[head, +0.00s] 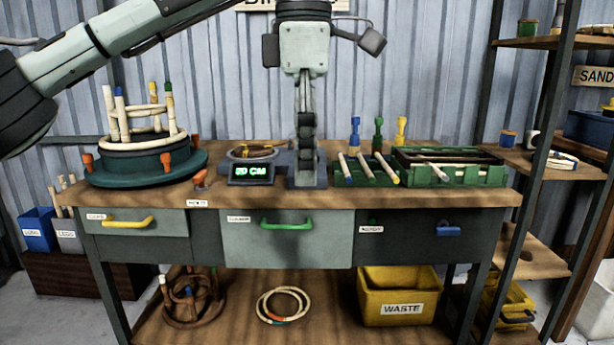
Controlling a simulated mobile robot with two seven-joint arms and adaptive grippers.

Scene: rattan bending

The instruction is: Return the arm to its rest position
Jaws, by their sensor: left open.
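My left arm (95,50) comes in from the upper left and reaches across above the workbench. My left gripper (306,150) hangs from it, pointing down at the middle of the bench. It is open and seen edge-on, so its two fingers overlap in the view. Its tips are just right of the measuring device (252,173) with a green display; whether they touch anything cannot be told. I see nothing held in it. My right gripper is not in view.
A round jig (140,172) with upright rattan poles stands at the bench's left. Right of the gripper are a green rack (455,176) with rods and several coloured clamps. Below are drawers and a yellow waste bin (400,296). Shelving (540,160) stands at right.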

